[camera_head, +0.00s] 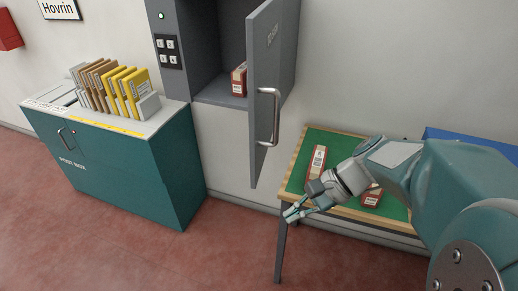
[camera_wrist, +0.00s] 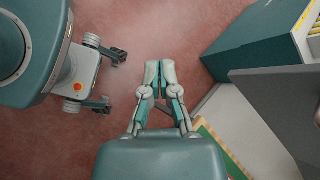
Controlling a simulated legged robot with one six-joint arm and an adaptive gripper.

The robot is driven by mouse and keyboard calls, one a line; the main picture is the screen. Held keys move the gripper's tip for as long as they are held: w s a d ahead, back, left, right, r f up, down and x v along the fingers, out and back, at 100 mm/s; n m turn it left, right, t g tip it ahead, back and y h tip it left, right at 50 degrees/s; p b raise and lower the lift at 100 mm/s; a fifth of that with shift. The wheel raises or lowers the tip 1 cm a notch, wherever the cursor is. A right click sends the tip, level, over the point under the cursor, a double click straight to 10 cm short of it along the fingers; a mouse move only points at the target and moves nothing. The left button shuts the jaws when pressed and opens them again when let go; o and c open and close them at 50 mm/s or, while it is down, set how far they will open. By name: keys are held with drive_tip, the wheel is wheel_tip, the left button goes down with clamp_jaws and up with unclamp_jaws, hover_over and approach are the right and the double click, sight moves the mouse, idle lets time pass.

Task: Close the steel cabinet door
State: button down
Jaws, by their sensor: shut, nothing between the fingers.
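The steel cabinet (camera_head: 204,50) hangs on the wall at top centre in the head view. Its grey door (camera_head: 262,150) is hinged at the right and stands open, swung out toward me. A pale curved handle (camera_head: 276,117) is on the door. A red and white box (camera_head: 239,80) sits inside the cabinet. My gripper (camera_head: 288,217) is shut and empty, below and to the right of the door, over the table's front left corner, apart from the door. In the wrist view the closed fingers (camera_wrist: 160,82) point over the red floor, with a grey panel, likely the door (camera_wrist: 272,90), at the right.
A green-topped table (camera_head: 299,170) stands under the door's right side, with a red and white box (camera_head: 317,160) and another box (camera_head: 372,196) on it. A teal post box (camera_head: 120,165) with a row of parcels (camera_head: 112,85) stands left. The floor (camera_head: 150,255) in front is clear.

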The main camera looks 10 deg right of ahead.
drive_tip(key=w+d+m+t+y, duration=0.3)
drive_tip(key=w+d+m+y, duration=0.2)
drive_tip(key=w+m, duration=0.1)
drive_tip(key=m+t+y, duration=0.2)
drive_tip(key=m+t, duration=0.2)
approach(256, 164)
drive_tip(key=x, duration=0.8)
drive_tip(key=shift+w+d+f, duration=0.1)
drive_tip(key=shift+f, duration=0.15)
drive_tip(key=shift+w, duration=0.1)
